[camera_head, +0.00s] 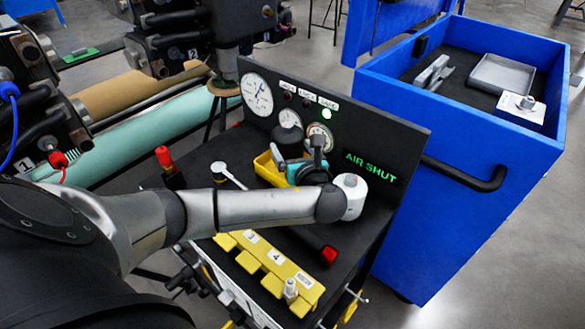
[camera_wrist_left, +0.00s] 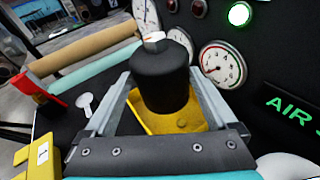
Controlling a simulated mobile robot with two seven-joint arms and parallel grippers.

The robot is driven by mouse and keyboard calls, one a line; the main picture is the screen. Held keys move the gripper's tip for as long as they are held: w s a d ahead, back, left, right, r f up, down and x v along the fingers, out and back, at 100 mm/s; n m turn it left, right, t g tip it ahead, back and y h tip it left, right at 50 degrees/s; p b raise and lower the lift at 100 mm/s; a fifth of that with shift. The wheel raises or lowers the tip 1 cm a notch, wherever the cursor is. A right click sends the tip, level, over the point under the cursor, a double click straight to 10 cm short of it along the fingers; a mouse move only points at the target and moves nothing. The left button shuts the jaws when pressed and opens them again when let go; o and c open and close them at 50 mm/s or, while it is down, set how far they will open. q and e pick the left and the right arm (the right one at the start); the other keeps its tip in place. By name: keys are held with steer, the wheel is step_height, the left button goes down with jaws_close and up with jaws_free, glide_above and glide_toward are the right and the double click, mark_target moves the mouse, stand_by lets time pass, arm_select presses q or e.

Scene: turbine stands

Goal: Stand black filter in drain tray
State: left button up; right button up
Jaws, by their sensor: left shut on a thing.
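The black filter (camera_wrist_left: 162,75) is a dark upright cylinder with a pale top. My left gripper (camera_wrist_left: 163,95) has one finger on each side of it and is shut on it. In the head view the filter (camera_head: 289,138) shows in front of the gauges. The yellow drain tray (camera_wrist_left: 185,121) lies directly under the filter; its corner also shows in the head view (camera_head: 264,165). I cannot tell whether the filter's base touches the tray floor. My left arm hides part of the tray in the head view. My right gripper is out of view.
A black panel (camera_head: 400,140) with gauges and a green AIR SHUT sign stands behind the tray. A white cylinder (camera_head: 352,190) stands right of my wrist. A yellow numbered block (camera_head: 265,265) and a red-ended tool (camera_head: 328,256) are in front.

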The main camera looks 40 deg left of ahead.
arm_select(q)
steer(key=shift+f+b, duration=0.8)
steer(key=shift+f, duration=1.45)
steer(key=shift+f, duration=0.1)
steer(key=o, duration=1.5)
steer(key=shift+f, duration=0.1)
steer(key=shift+c, duration=0.2)
steer(key=shift+s+d+r, duration=0.2)
steer(key=shift+d+r, duration=0.05)
steer(key=shift+d, duration=0.05)
steer(key=p+v, duration=0.3)
steer(key=v, duration=0.8)
steer(key=shift+s+d, duration=0.15)
